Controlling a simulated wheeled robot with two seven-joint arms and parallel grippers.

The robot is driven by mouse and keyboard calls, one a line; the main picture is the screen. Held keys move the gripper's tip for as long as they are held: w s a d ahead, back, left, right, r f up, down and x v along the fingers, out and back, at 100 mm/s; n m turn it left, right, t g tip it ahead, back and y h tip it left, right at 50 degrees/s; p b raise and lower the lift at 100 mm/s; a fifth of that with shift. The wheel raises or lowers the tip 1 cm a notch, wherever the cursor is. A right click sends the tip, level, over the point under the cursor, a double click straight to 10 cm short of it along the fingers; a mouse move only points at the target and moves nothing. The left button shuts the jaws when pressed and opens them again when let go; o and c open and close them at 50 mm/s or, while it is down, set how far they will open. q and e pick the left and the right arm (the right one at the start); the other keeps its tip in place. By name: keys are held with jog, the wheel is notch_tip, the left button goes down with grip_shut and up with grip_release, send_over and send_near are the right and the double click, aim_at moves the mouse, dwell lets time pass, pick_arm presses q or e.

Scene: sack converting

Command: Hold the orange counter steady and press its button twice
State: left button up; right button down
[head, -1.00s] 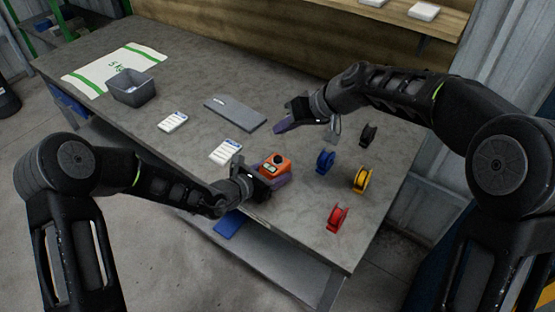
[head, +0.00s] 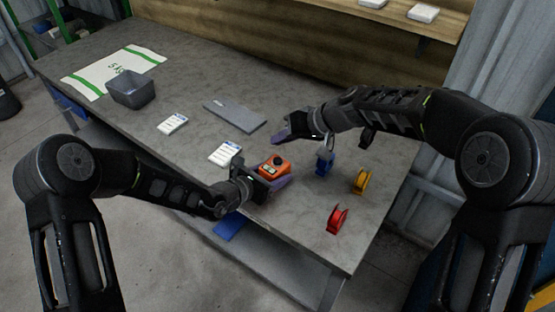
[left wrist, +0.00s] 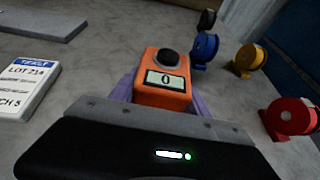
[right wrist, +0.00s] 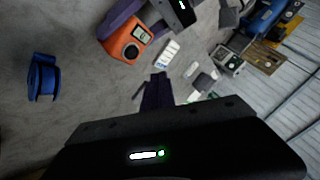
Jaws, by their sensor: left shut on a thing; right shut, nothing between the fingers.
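The orange counter (head: 273,168) stands on the grey table near its front edge. Its display reads 0 in the left wrist view (left wrist: 165,82), with the dark round button (left wrist: 167,58) on top. My left gripper (head: 272,182) is shut on the counter, purple fingers along its two sides. My right gripper (head: 279,139) is shut and empty, above the table behind the counter and apart from it. In the right wrist view its closed purple fingers (right wrist: 157,92) show below the counter (right wrist: 122,38) and its button (right wrist: 131,51).
Blue (head: 325,161), yellow (head: 361,181) and red (head: 338,219) reels stand to the right of the counter; a black one (head: 367,136) is behind. White label cards (head: 225,153), a grey slab (head: 235,115), a grey bin (head: 131,90) and a white sack (head: 92,78) lie leftward.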

aim_at(281, 162)
jog(key=shift+f, duration=2.15)
dwell(0.4)
jog(key=shift+f, duration=0.4)
jog(key=shift+f, duration=0.55)
dwell(0.8)
jog(key=shift+r, duration=0.95)
jog(key=shift+r, duration=2.55)
